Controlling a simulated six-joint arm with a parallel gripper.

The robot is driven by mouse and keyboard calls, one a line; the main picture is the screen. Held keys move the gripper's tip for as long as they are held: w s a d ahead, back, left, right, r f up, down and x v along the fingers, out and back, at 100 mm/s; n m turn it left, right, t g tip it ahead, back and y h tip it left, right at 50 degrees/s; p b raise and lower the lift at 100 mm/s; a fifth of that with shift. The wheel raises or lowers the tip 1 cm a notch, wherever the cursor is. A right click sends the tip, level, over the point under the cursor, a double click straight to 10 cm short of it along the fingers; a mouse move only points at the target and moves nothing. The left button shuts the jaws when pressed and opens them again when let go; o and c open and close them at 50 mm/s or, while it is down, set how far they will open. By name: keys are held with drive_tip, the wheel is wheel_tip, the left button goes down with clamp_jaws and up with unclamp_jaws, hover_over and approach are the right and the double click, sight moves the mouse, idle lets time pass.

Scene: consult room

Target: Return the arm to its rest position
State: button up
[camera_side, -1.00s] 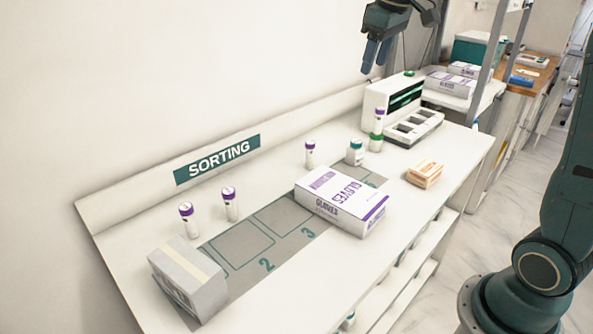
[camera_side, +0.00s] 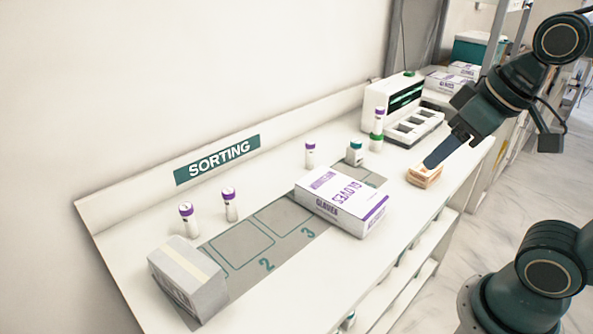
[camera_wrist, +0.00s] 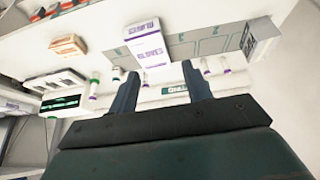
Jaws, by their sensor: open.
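My gripper (camera_side: 447,150) is at the right of the side view, in front of the small orange-and-white box (camera_side: 424,177) in the picture. In the wrist view my gripper (camera_wrist: 157,85) shows two dark fingers spread wide with nothing held between them. The table and its objects lie beyond the fingertips, apart from them. In that view the orange box (camera_wrist: 68,44) lies well to the left of the fingers. My arm is bent above the right end of the table.
On the white table stand a GLOVES box (camera_side: 342,200), a grey carton (camera_side: 187,280), several capped vials (camera_side: 230,204) and a device with a dark screen (camera_side: 392,103). A grey numbered mat (camera_side: 245,245) lies along the middle.

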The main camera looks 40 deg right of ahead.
drive_tip(key=shift+s+a+f, duration=0.2)
drive_tip(key=shift+s+f, duration=0.55)
drive_tip(key=shift+s, duration=0.1)
